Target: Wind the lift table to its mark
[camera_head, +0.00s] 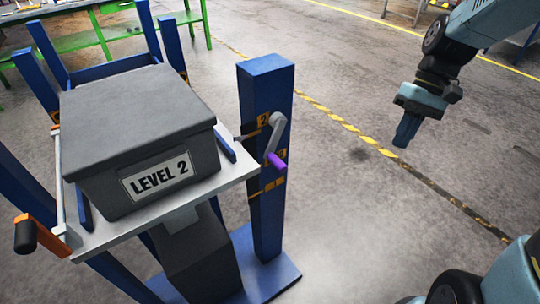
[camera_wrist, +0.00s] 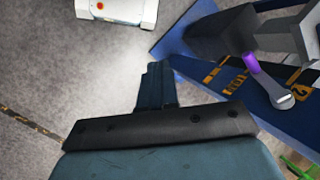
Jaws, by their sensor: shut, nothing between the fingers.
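The lift table (camera_head: 100,238) is a grey platform between blue posts and carries a dark grey lidded box (camera_head: 100,203) labelled "LEVEL 2". A grey crank (camera_head: 273,132) with a purple handle (camera_head: 277,161) sits on the right blue post (camera_head: 266,85). Orange marks (camera_head: 264,119) run down that post, the top one reading "2"; the platform edge is near the lower ones. My gripper (camera_head: 402,143) is shut and empty, hanging in the air right of the crank, well apart from it. In the wrist view the gripper (camera_wrist: 155,68) points away from the crank (camera_wrist: 285,98) and its purple handle (camera_wrist: 251,63) at right.
An orange lever with a black grip (camera_head: 26,237) juts from the platform's left side. A green bench (camera_head: 75,42) stands at the back left. Yellow-black tape (camera_head: 345,125) crosses the floor. The floor between the post and my gripper is clear.

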